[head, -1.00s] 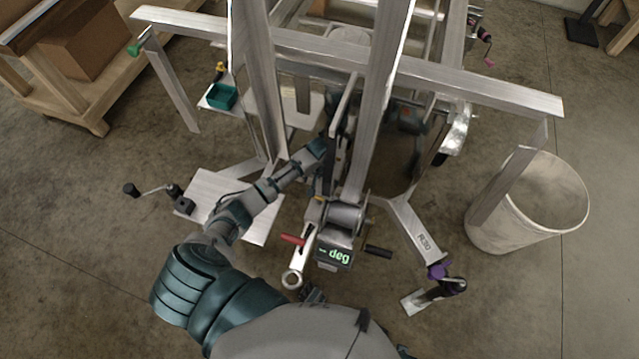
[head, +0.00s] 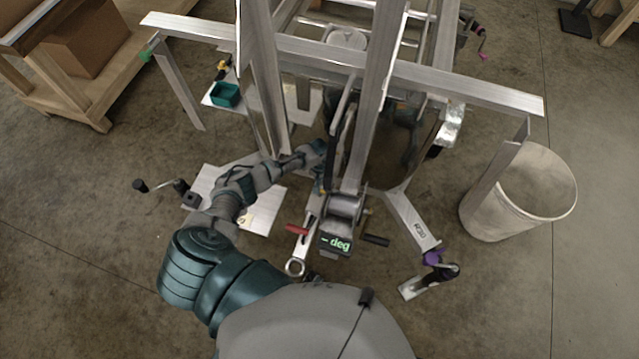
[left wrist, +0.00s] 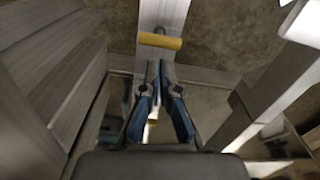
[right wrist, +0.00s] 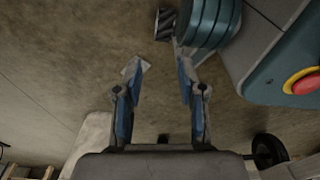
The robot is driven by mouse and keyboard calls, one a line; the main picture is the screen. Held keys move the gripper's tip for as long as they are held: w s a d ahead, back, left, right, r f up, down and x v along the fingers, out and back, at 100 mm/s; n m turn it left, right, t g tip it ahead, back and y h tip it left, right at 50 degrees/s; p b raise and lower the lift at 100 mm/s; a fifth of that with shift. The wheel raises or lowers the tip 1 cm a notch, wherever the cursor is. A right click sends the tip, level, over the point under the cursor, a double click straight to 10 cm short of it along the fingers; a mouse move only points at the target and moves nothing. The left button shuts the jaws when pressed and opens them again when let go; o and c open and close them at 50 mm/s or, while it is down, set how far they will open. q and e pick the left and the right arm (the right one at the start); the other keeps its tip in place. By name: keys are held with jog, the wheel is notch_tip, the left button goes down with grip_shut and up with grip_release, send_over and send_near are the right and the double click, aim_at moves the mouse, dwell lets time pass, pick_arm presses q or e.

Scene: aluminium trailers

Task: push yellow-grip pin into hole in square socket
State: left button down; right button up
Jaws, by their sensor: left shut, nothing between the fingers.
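The yellow grip (left wrist: 160,41) of the pin lies crosswise on a pale metal beam (left wrist: 166,12) in the left wrist view. The grey pin end shows just behind the grip. My left gripper (left wrist: 160,66) is shut and empty, its fingertips just short of the grip with a small gap. In the head view my left gripper (head: 322,165) reaches in beside the trailer's upright, partly hidden. I cannot make out the square socket or its hole. My right gripper (right wrist: 158,75) is open and empty above the floor in the right wrist view.
Aluminium uprights and a long crossbar (head: 330,55) frame the left arm closely. A teal box (head: 225,94) and a white bin (head: 520,190) stand to the sides.

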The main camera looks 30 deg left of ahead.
pick_arm(q)
notch_tip(320, 180, down, 5)
jog(key=b, duration=0.4)
jog(key=shift+f, duration=0.1)
jog(key=shift+f+b, duration=0.15)
jog(key=shift+b, duration=0.2)
pick_arm(e)
jog(key=w+a+r, duration=0.1)
jog(key=w+r, duration=0.7)
jog(key=r, duration=0.1)
jog(key=shift+w+a+r+t, duration=0.2)
jog(key=shift+w+r+t, duration=0.1)
pick_arm(q)
jog(key=shift+f, duration=0.4)
pick_arm(e)
jog(key=shift+s+f, duration=0.1)
jog(key=shift+f, duration=0.15)
pick_arm(q)
jog(key=shift+s, duration=0.15)
